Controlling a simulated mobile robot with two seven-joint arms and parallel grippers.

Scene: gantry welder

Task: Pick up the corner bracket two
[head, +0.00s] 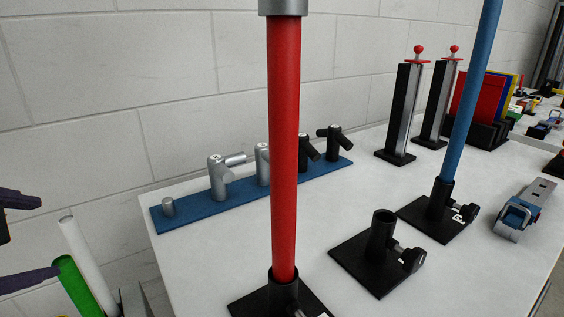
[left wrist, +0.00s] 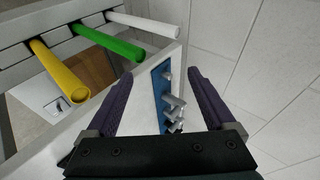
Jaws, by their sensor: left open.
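Several T- or elbow-shaped brackets stand in a row on a blue strip (head: 190,212) along the back of the white table, in the head view. From left to right they are a short silver stub (head: 168,208), a silver bracket (head: 219,180), another silver bracket (head: 262,165) partly behind a red tube, and two black brackets (head: 334,144). I cannot tell which one is bracket two. My left gripper (head: 49,236) is open and empty at the left, apart from the strip. In the left wrist view its fingers (left wrist: 160,73) frame the blue strip (left wrist: 157,88) and its brackets (left wrist: 174,103).
A red tube (head: 284,150) stands upright in the foreground, blocking part of the row. An empty black socket base (head: 379,250) and a blue tube (head: 470,90) stand to the right. Green (head: 75,280) and white (head: 85,260) tubes jut out by the table's left edge.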

